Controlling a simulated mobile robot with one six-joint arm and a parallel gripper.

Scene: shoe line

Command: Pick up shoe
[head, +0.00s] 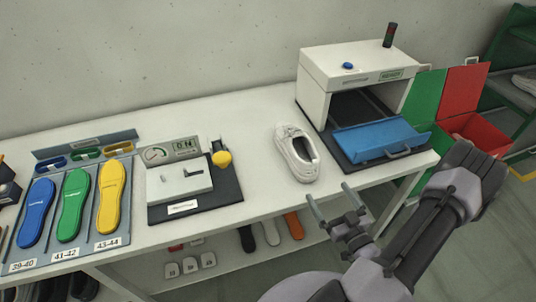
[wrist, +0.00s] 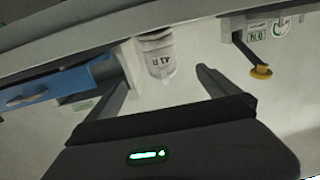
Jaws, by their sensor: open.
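A white shoe (head: 297,153) lies on the white table between the gauge device and the box-shaped machine, in the head view. In the wrist view its end with a dark printed label (wrist: 158,55) shows beyond and between my fingers. My gripper (head: 331,197) is open and empty. It is in front of the table's front edge, nearer to me than the shoe and apart from it. Both fingers also show spread in the wrist view (wrist: 160,80).
A gauge device with a yellow knob (head: 222,158) stands left of the shoe. A box-shaped machine (head: 345,78) with a blue tray (head: 375,141) stands right. Coloured insoles (head: 74,205) lie at the left. Green and red bins (head: 480,133) are at far right. The table around the shoe is clear.

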